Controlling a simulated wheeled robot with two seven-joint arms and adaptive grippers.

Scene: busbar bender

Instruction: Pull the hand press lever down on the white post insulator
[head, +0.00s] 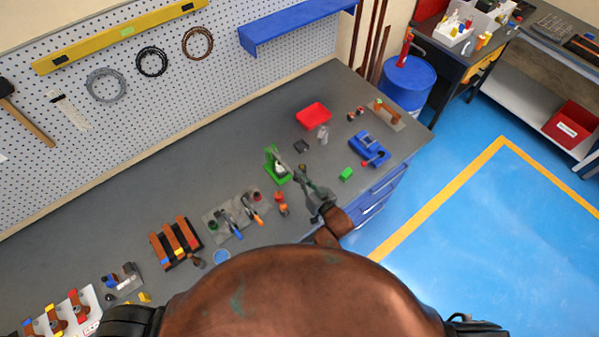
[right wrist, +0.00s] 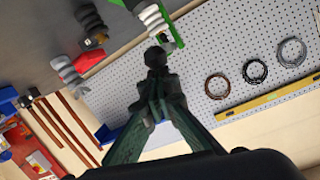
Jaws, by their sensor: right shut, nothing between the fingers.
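The green hand press (head: 270,163) stands on the grey workbench and also shows at the top of the right wrist view (right wrist: 177,38). The white post insulator (head: 281,169) is at the press; its white ribs show in the right wrist view (right wrist: 152,17). My right gripper (head: 302,177) is just right of the press, with its fingers (right wrist: 156,82) closed together and empty. A dark knob-like shape (right wrist: 155,56) lies at the fingertips; I cannot tell whether it is the lever's end or whether they touch. My left gripper is out of view.
A grey insulator (head: 323,134), red tray (head: 313,115), blue vise-like tool (head: 369,148) and green block (head: 346,174) lie right of the press. An orange-red piece (head: 280,203) and toggle clamps (head: 236,219) stand nearer and left.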

